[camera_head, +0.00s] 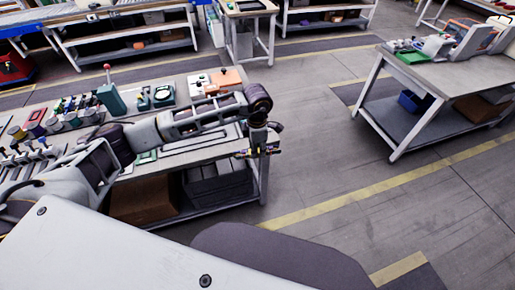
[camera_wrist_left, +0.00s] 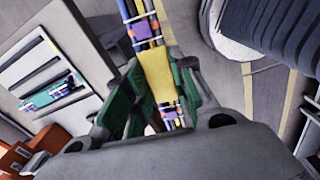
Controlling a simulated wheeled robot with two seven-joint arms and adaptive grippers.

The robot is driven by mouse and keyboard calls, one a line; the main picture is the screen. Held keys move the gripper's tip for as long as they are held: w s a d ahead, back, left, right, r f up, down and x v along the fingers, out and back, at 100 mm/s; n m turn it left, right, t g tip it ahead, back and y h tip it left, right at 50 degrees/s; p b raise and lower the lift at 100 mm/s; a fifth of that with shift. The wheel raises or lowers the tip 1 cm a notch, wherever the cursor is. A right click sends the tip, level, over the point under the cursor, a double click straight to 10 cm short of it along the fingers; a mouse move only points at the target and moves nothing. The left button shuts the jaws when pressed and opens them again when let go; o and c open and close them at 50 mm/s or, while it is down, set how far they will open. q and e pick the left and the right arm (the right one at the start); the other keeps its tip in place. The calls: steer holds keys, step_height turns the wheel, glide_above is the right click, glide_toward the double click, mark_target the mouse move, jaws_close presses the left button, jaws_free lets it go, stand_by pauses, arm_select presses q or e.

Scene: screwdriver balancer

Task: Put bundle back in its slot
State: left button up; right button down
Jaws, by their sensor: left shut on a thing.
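My left gripper (camera_head: 260,148) is out past the near right end of the workbench (camera_head: 222,152). In the left wrist view its green-padded fingers (camera_wrist_left: 152,92) are shut on the yellow middle of a bundle (camera_wrist_left: 157,75) of thin coloured rods with purple bands. The bundle shows small in the head view (camera_head: 242,154). A pale slotted tray (camera_wrist_left: 30,68) is at left in the wrist view, and another banded bundle (camera_wrist_left: 50,93) lies across one of its slots. The tray is partly behind my arm in the head view. My right gripper is not in view.
Tools, jars and a green device (camera_head: 111,98) crowd the bench's left and back. An orange item (camera_head: 228,78) sits at its far corner. A brown box (camera_head: 143,200) is on the shelf below. A second table (camera_head: 455,80) stands right; floor between is clear.

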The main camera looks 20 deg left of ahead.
arm_select(q)
steer(key=n, duration=0.4)
steer(key=shift+a+n, duration=0.1)
steer(key=shift+n, duration=0.2)
steer(key=n, duration=1)
steer(key=shift+n, duration=1.9)
steer(key=shift+n, duration=0.5)
